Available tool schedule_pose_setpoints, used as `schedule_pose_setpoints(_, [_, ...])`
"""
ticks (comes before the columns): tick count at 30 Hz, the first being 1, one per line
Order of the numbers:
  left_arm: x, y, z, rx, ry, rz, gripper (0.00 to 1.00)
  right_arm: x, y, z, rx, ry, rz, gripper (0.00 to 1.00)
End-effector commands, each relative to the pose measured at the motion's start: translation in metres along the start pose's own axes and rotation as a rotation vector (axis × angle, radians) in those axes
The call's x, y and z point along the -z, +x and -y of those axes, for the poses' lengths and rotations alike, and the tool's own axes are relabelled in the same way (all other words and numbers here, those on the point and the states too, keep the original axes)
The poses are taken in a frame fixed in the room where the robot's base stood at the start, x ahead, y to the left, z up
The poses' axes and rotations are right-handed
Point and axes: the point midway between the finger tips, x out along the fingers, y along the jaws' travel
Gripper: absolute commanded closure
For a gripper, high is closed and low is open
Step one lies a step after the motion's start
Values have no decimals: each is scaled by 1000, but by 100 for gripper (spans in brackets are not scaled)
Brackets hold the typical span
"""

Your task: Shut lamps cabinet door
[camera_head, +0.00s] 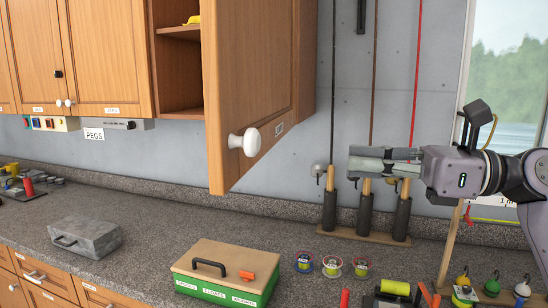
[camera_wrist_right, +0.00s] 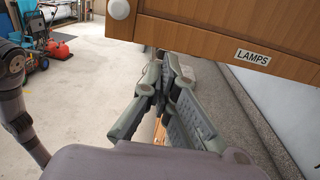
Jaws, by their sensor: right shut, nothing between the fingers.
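The lamps cabinet door (camera_head: 250,80) is a wooden door standing open above the counter, with a white round knob (camera_head: 246,142) near its lower edge. The open cabinet (camera_head: 181,70) behind it shows a shelf with something yellow on it. In the right wrist view the door (camera_wrist_right: 215,30) spans the top, with its LAMPS label (camera_wrist_right: 253,57) and the knob (camera_wrist_right: 119,9). My right gripper (camera_head: 352,160) is shut and empty, to the right of the door and apart from it in the head view. It also shows shut in the wrist view (camera_wrist_right: 160,58). My left gripper is not in view.
A rod rack (camera_head: 365,235) stands behind and below my right gripper. A green box with a tan lid (camera_head: 225,268) and a grey case (camera_head: 85,237) sit on the counter (camera_head: 150,250). Colourful floats (camera_head: 491,288) stand at the right. Closed cabinets (camera_head: 108,50) are at left.

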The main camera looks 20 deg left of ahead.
Motion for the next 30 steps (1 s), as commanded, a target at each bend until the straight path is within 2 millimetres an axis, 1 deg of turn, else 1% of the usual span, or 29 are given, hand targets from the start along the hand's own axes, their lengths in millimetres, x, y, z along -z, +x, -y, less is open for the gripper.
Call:
schedule_pose_setpoints(4, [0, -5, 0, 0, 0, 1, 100, -1, 8, -1, -3, -16, -26, 100])
schedule_pose_setpoints(7, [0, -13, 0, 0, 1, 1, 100, -3, 23, -2, -4, -15, -24, 100])
schedule_pose_setpoints(15, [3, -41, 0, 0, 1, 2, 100, -4, 81, -3, -7, -11, -20, 100])
schedule_pose_setpoints(21, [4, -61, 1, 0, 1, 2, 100, -2, 117, -2, -4, -10, -20, 100])
schedule_pose_setpoints(25, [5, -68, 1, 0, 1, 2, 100, 0, 131, -2, -2, -10, -20, 100])
schedule_pose_setpoints(30, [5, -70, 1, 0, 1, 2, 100, 2, 139, -1, 0, -12, -20, 100])
